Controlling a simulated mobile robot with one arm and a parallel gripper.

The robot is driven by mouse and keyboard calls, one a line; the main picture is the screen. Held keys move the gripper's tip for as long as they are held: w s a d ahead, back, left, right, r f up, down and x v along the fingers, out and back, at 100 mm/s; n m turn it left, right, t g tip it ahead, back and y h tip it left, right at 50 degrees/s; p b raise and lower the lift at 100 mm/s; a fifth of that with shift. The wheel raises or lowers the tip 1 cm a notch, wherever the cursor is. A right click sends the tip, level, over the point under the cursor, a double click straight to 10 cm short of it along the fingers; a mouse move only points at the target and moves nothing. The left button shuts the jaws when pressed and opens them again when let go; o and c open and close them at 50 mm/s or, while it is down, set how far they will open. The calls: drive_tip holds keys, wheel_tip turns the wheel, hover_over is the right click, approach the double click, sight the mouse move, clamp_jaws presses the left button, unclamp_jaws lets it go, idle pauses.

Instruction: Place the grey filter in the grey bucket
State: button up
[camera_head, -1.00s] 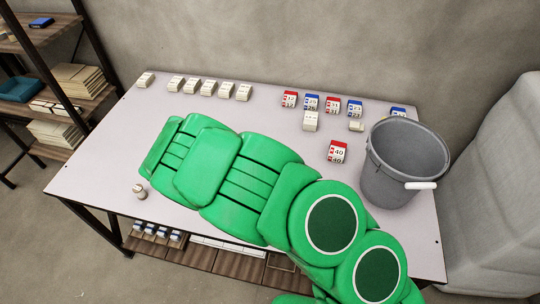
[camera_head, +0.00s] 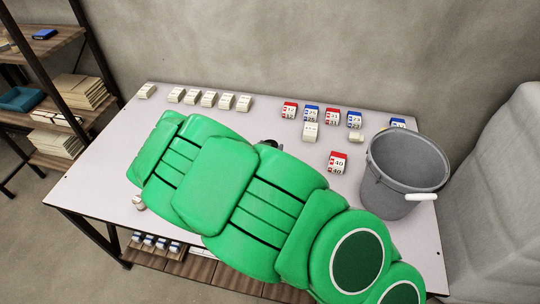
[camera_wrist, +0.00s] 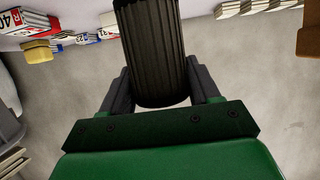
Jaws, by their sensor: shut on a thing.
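In the wrist view my gripper (camera_wrist: 158,88) is shut on a dark grey, ribbed cylinder, the grey filter (camera_wrist: 152,45), which sits between its two fingers. The far end of the filter is cut off by the frame. The grey bucket (camera_head: 408,160) stands at the right end of the table in the head view, with a white handle grip on its front. The inside that shows looks empty. In the head view my green arm covers the middle of the table and hides most of my gripper; a small dark part shows above the arm, left of the bucket.
The table (camera_head: 100,170) holds a back row of cream boxes (camera_head: 209,99) and red and blue numbered boxes (camera_head: 332,116). A red numbered box (camera_head: 338,162) stands just left of the bucket. A shelf rack (camera_head: 60,130) is at the left and a grey covered bulk (camera_head: 500,190) at the right.

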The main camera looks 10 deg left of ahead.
drive_tip(key=shift+r, duration=1.65)
